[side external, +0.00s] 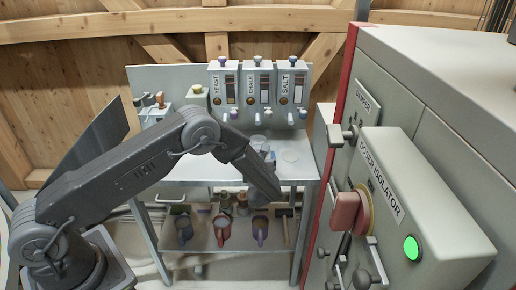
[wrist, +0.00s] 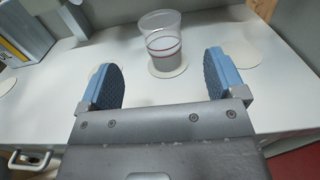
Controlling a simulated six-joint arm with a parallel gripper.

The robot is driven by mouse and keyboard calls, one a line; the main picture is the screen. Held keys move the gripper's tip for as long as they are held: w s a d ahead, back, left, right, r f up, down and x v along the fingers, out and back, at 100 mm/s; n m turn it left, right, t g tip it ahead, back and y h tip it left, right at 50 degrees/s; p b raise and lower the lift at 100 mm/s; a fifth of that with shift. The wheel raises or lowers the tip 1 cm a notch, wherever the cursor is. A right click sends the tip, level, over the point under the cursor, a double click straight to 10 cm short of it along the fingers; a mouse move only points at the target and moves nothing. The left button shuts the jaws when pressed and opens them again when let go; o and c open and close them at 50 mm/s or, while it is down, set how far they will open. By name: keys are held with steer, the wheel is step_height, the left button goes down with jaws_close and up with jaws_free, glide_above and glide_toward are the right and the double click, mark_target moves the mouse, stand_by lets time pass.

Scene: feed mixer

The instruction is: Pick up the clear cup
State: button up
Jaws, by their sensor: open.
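The clear cup (wrist: 161,42) stands upright on a pale round mat (wrist: 167,71) on the white table in the wrist view. A thin red line runs around it. My gripper (wrist: 163,80) is open and empty, with its two blue-sided fingers apart. The cup is just beyond the fingertips and lies between them in the picture, with no visible contact. In the side view my gripper (side external: 270,190) is over the table, and the forearm hides much of the area around it. The cup is hard to make out there.
Other pale round mats (wrist: 242,54) lie on the table (side external: 200,172). Dispensers labelled YEAST, CHALK and SALT (side external: 257,85) stand behind. Coloured jugs (side external: 222,228) sit on the lower shelf. A large grey cabinet (side external: 430,190) with handles and a green light stands close on the right.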

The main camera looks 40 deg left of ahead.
mark_target(258, 145)
steer(key=x, duration=0.9)
steer(key=shift+w+a, duration=0.25)
steer(key=shift+c, duration=0.4)
steer(key=c, duration=0.9)
steer(key=shift+c, duration=0.7)
steer(key=shift+r, duration=0.1)
